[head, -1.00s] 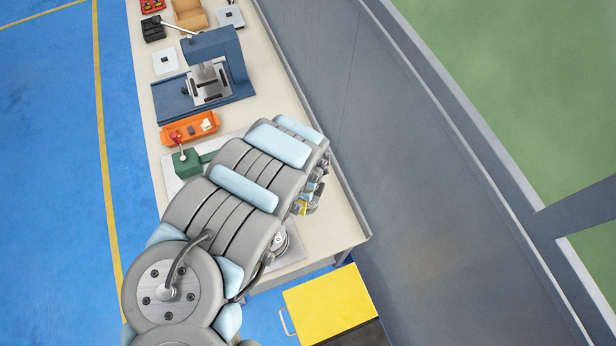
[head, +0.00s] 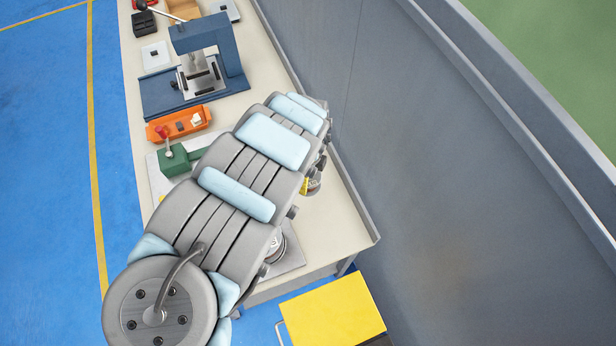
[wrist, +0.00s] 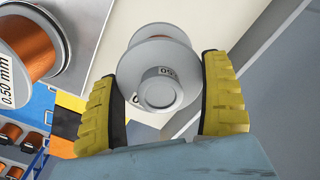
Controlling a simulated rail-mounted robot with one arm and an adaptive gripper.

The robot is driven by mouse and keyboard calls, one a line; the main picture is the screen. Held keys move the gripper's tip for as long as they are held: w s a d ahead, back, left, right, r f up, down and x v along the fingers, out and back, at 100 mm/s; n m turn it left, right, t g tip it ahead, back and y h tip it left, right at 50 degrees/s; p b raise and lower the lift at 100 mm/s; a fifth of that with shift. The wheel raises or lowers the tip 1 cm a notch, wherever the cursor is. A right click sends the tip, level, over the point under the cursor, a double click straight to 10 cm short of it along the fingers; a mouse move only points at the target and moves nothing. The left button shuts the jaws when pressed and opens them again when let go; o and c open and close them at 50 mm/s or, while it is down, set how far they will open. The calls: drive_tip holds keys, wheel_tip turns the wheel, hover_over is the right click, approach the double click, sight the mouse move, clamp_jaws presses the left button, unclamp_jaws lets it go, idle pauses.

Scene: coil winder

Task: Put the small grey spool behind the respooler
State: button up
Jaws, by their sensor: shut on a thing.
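The small grey spool (wrist: 160,92) sits between the yellow-padded fingers of my gripper (wrist: 163,68) in the wrist view. The fingers are shut on its sides, and its end face with a partly readable label faces the camera. In the head view my arm hides most of the gripper and the spool; only a bit of yellow finger shows near the bench's back edge. The respooler shows as a green block with a red-knobbed lever (head: 173,160) on a pale plate; my arm covers the rest, including a spool part (head: 275,250) at its right end.
A copper-wire spool marked 0.50 mm (wrist: 28,40) stands close left in the wrist view. A grey wall (head: 400,150) runs along the bench's back edge. An orange tray (head: 180,124) and blue press (head: 205,70) stand farther along. A yellow-topped cabinet (head: 330,310) is beside the bench end.

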drive_tip(key=shift+w+f+b, duration=0.45)
drive_tip(key=shift+f+b, duration=0.05)
drive_tip(key=w+f+b, duration=0.1)
drive_tip(key=b, duration=0.1)
drive_tip(key=w+f+b, duration=0.1)
drive_tip(key=f+b, duration=0.1)
drive_tip(key=b, duration=0.1)
drive_tip(key=shift+w+d, duration=0.1)
drive_tip(key=shift+d, duration=0.1)
drive_tip(key=shift+w+f+b, duration=0.85)
drive_tip(key=shift+w+f, duration=0.15)
drive_tip(key=shift+w, duration=0.2)
drive_tip(key=shift+w+a+f, duration=0.1)
drive_tip(key=shift+f, duration=1.5)
drive_tip(key=o, duration=1.1)
drive_tip(key=shift+f, duration=0.1)
